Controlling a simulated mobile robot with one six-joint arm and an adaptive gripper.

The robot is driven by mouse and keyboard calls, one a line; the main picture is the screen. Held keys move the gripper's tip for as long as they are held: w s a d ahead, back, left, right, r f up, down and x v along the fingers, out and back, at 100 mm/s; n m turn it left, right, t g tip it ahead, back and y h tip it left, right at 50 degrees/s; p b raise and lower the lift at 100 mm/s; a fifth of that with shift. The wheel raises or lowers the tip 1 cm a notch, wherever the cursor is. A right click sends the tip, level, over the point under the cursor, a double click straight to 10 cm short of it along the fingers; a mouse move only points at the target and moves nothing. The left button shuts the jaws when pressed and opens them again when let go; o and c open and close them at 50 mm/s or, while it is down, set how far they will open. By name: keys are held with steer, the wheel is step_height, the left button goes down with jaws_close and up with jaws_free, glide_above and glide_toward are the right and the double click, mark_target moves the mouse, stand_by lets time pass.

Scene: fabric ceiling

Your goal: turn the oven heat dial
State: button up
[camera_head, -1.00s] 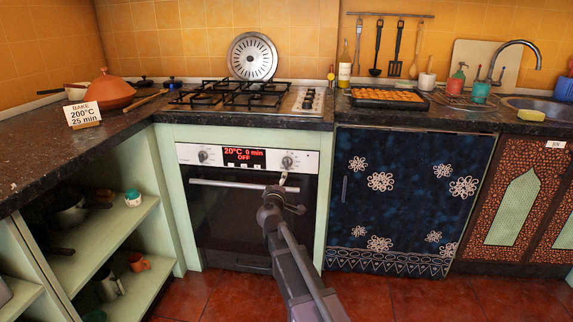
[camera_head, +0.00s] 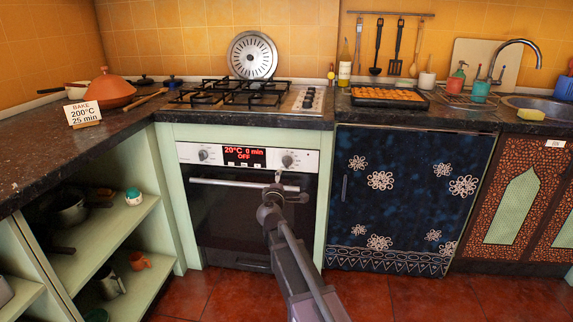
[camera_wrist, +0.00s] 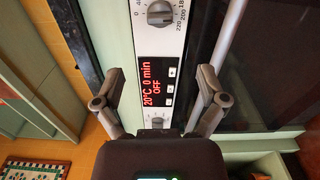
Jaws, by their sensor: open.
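The oven (camera_head: 245,215) has a white control panel with two round dials and a red display (camera_head: 245,156) reading 20°C, 0 min, OFF. The heat dial (camera_head: 287,160) is the right one; in the wrist view it shows at the top edge (camera_wrist: 160,13), grey with temperature numbers around it. The other dial (camera_head: 203,155) is at the left, and shows low in the wrist view (camera_wrist: 157,122), partly hidden by my wrist. My gripper (camera_wrist: 161,72) is open and empty, its fingers either side of the display. In the head view it (camera_head: 278,178) is just below the heat dial.
The oven handle (camera_head: 225,183) runs across the door below the panel. The stove top (camera_head: 240,97) and dark counter edge are above. A sign (camera_head: 83,113) reads BAKE 200°C 25 min. A tray of food (camera_head: 388,96) sits on the right counter.

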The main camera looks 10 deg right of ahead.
mark_target(286, 164)
steer(key=x, duration=1.3)
steer(key=shift+w+d, duration=0.1)
steer(key=shift+w, duration=0.15)
steer(key=c, duration=1.1)
